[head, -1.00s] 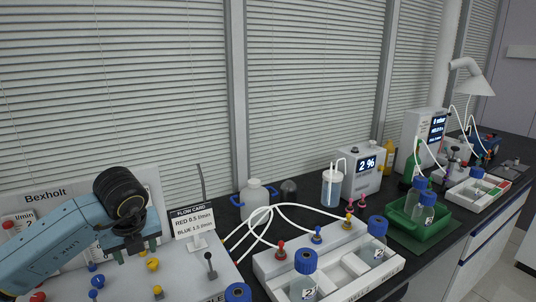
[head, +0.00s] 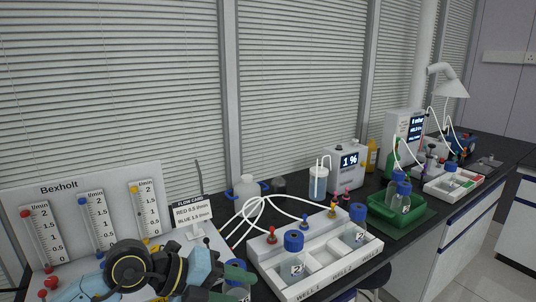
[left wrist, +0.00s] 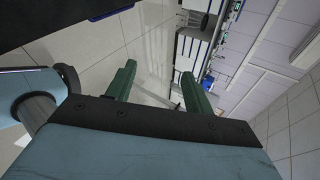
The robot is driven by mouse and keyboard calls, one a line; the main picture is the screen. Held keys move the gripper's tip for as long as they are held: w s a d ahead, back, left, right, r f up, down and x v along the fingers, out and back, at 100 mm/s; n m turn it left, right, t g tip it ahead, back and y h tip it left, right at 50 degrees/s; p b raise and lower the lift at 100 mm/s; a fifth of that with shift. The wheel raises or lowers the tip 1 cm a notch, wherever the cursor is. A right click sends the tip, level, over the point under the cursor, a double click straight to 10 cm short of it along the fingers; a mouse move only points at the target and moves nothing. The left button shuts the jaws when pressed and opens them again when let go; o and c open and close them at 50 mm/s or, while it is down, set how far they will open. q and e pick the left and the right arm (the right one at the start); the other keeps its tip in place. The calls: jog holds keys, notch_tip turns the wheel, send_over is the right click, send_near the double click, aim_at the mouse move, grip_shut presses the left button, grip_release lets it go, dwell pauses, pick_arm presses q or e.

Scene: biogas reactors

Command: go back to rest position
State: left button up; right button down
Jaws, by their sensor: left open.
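My left arm (head: 130,268) is folded low at the bottom of the head view, in front of the flow board and its white panel. Its gripper (head: 225,283) shows only in part there, with green fingers by the bottom edge near a blue-capped bottle. In the left wrist view the gripper (left wrist: 158,75) has its two green fingers well apart, with nothing between them. That view looks out over the floor and room. My right gripper is in neither view.
The flow board (head: 90,222) stands at the left. A white rack (head: 320,262) holds blue-capped bottles, with white tubes running to it. A green tray (head: 398,217) with bottles and a box reading 1% (head: 346,165) stand further right. A dark stool (head: 374,277) is by the bench front.

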pick_arm(q)
jog(key=s+d+r+n+t+h, duration=0.1)
jog(key=s+d+r+h, duration=0.25)
jog(key=r+h, duration=0.25)
jog(key=w+a+r+n+t, duration=0.2)
jog(key=a+r+n+t, duration=0.3)
jog(key=n+t, duration=0.5)
jog(key=s+a+f+n+t+y, duration=0.2)
jog(key=a+f+n+y, duration=1.1)
jog(key=n+y, duration=0.55)
jog(key=s+a+f+n+g+h, duration=0.1)
jog(key=s+f+g, duration=0.65)
jog(key=s, duration=0.35)
jog(key=s+f+n+g+h, duration=0.1)
jog(key=s+f+g, duration=0.5)
jog(key=s+f, duration=0.35)
notch_tip(320, 180, down, 22)
jog(key=s, duration=0.1)
jog(key=s+a+f+g, duration=0.2)
jog(key=s+a+f, duration=0.1)
jog(key=s+f, duration=1.3)
jog(key=shift+s+f, duration=0.35)
jog(key=shift+s, duration=0.4)
